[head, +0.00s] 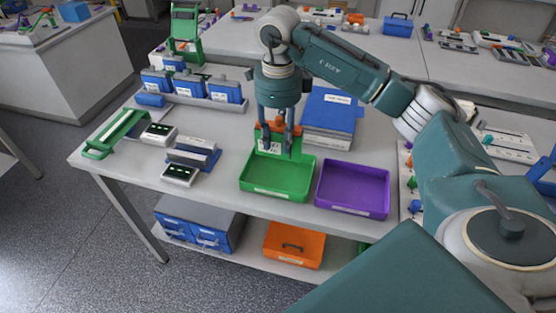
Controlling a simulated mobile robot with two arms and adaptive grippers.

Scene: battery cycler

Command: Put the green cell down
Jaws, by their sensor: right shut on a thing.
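My right gripper (277,148) points down at the middle of the table, above the back of the green tray (278,190). It is shut on the green cell (274,141), a flat upright piece with a white label that shows between and beside the fingers. An orange part shows at its top, between the fingers. I cannot tell whether the cell's lower edge touches the tray, as green overlaps green there. The green tray looks empty. My left gripper is not in view.
A purple tray (352,188) stands right of the green one. A blue box (331,113) is behind it. Blue cells (225,92), small meters (180,174) and a green frame (115,134) are on the left. An orange bin (294,247) sits on the lower shelf.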

